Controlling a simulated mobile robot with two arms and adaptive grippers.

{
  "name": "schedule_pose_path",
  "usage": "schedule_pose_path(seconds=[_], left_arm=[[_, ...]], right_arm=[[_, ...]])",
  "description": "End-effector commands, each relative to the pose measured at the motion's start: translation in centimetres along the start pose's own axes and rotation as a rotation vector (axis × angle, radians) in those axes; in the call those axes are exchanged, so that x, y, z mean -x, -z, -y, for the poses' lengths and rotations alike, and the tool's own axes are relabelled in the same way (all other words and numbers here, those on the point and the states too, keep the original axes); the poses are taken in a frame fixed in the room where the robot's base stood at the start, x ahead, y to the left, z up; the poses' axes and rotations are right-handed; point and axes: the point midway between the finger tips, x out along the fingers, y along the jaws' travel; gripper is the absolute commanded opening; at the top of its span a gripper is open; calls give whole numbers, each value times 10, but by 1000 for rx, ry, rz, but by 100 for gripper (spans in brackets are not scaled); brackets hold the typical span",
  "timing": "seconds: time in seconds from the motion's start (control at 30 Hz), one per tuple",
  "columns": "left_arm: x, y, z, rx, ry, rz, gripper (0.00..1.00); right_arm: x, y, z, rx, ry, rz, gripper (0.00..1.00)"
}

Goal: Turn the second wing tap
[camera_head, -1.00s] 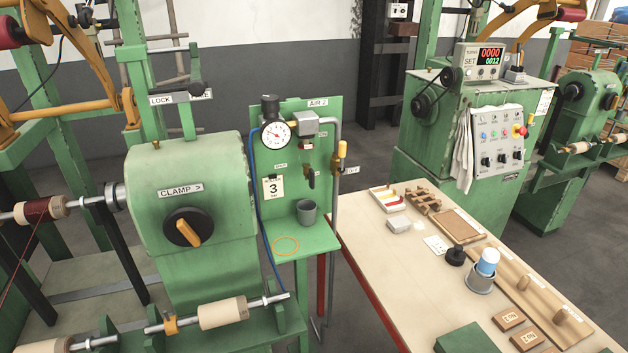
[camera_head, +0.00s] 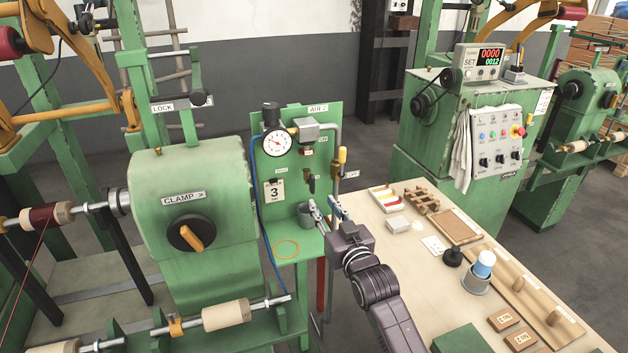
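The green AIR 2 panel (camera_head: 328,122) stands in the middle and carries a round gauge (camera_head: 277,142). A small dark tap (camera_head: 311,184) sits low on the panel, beside the hanging card marked 3 (camera_head: 274,191); its exact turn is too small to tell. A yellow-handled valve (camera_head: 342,155) is on the grey pipe at the panel's right edge. My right gripper (camera_head: 325,207) is just below the dark tap, by the panel's shelf, its two fingers apart with nothing seen between them. It appears clear of the tap. My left gripper is not in view.
A grey cup (camera_head: 305,214) stands on the panel's shelf, close to my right gripper's left finger. A blue hose (camera_head: 263,215) runs down the panel's left edge. The green CLAMP housing (camera_head: 160,235) is at left. A workbench (camera_head: 400,270) with small parts is at right.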

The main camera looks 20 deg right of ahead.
Motion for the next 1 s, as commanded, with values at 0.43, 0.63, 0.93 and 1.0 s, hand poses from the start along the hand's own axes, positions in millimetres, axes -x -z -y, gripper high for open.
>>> schedule_pose_path(seconds=[0.43, 0.63, 0.93, 1.0], left_arm=[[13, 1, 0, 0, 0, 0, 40], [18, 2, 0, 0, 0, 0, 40], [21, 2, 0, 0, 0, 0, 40], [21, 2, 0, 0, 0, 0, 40]], right_arm=[[-37, 26, -1, -3, -1, -35, 27], [-62, 26, 0, -2, 0, -34, 27], [-77, 25, 0, -2, 0, -34, 27], [-78, 24, 0, -2, 0, -34, 27]])
